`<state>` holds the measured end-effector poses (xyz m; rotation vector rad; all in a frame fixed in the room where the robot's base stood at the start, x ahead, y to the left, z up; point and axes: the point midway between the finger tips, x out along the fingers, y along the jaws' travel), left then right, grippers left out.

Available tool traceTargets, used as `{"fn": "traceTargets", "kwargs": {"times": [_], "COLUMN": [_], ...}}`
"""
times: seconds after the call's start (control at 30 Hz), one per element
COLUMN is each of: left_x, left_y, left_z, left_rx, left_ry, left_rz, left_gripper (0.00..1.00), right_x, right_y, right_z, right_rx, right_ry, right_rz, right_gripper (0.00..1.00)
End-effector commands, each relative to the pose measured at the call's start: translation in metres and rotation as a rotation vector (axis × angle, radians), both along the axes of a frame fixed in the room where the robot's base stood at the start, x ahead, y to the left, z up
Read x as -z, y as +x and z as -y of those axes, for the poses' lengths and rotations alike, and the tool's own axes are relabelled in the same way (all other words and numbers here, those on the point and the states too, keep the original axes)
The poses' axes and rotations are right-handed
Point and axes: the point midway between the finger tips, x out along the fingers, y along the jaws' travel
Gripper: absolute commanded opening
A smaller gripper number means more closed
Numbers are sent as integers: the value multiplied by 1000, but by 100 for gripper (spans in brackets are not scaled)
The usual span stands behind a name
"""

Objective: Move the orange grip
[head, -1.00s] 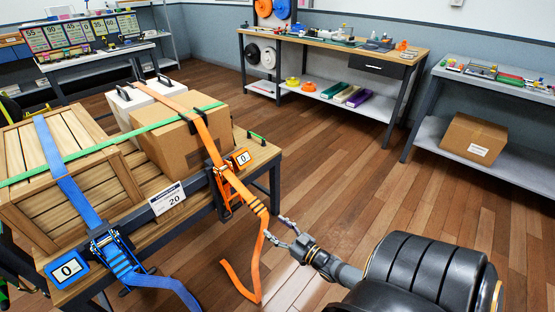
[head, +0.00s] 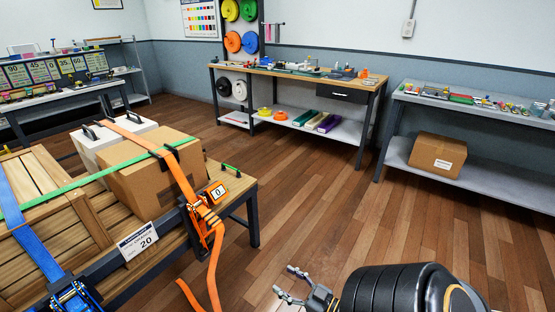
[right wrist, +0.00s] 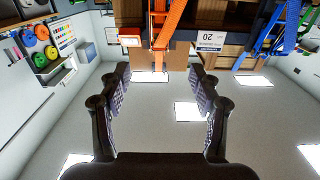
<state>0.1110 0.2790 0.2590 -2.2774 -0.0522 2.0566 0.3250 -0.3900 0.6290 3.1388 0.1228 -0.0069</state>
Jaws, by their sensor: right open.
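The orange strap (head: 182,176) runs over the cardboard box and down through an orange ratchet (head: 202,226) at the bench edge. A dark-striped orange section, likely the orange grip (head: 208,214), lies close against the ratchet, and a loose tail hangs below it. My right gripper (head: 282,282) is open and empty, to the right of the strap and apart from it. In the right wrist view, which looks upside down, the orange strap (right wrist: 171,22) hangs beyond the open fingers (right wrist: 160,80). My left gripper is not in view.
The bench holds a wooden crate (head: 85,200), a cardboard box (head: 150,185), a blue strap (head: 32,235) and a green strap (head: 90,180). A "20" card (head: 138,241) hangs on its front. Open wooden floor (head: 320,210) lies to the right, before a workbench (head: 290,75).

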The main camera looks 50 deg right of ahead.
Motion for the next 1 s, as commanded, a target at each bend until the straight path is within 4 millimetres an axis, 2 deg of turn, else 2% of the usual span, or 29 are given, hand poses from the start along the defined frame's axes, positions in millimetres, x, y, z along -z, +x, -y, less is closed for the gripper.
{"fn": "traceTargets", "kwargs": {"times": [0.57, 0.67, 0.77, 0.87, 0.9, 1.0], "left_x": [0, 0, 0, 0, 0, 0], "left_y": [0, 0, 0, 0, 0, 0], "left_z": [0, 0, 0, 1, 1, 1], "left_rx": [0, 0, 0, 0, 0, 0], "left_ry": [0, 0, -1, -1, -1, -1], "left_rz": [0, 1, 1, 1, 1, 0], "left_gripper": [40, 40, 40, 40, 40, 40], "right_x": [0, 15, 65, 146, 179, 249], "right_y": [-1, -2, -9, -31, -44, -82], "right_z": [0, 4, 14, 20, 18, 2], "right_rx": [0, 17, 67, 135, 156, 184], "right_ry": [-1, -13, -54, -96, -109, -124], "right_rz": [0, -38, -177, -417, -523, -772], "right_gripper": [63, 63, 63, 63, 63, 63]}}
